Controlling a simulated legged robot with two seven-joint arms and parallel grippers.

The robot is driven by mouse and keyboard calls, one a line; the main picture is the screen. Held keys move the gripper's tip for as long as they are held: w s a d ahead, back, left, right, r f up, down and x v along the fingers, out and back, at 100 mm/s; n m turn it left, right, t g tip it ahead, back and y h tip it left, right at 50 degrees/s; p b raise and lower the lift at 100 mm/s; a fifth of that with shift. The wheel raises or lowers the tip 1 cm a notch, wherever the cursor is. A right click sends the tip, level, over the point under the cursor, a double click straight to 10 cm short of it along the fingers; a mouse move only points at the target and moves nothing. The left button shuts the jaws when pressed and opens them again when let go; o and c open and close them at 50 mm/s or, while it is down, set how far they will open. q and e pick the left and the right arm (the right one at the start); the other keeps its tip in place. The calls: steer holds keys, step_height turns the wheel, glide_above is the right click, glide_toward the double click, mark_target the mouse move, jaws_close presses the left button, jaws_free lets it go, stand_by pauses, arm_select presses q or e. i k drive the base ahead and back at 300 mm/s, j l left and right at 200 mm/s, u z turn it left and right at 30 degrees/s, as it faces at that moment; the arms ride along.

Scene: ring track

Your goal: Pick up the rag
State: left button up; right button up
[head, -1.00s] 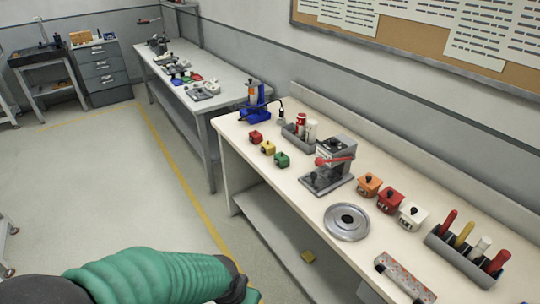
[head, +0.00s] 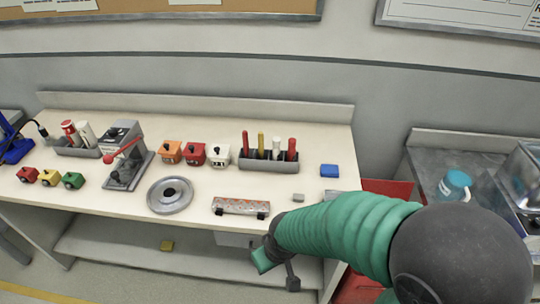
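No thing in the head view is clearly a rag. A small flat blue piece (head: 329,171) lies on the bench near its right end, and I cannot tell if it is folded cloth. My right gripper (head: 277,270) hangs in front of the bench's front edge, below and left of the blue piece and apart from it. A green part and a dark part show at its end, and whether it is open or shut is unclear. My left gripper is out of view.
The pale bench (head: 110,200) holds a round metal plate (head: 170,195), a lever press (head: 124,160), small coloured boxes (head: 195,154) and a grey rack (head: 268,161) of coloured handles. A blue bottle (head: 455,185) stands right.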

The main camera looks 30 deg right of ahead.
mark_target(330, 170)
steer(key=z, duration=1.5)
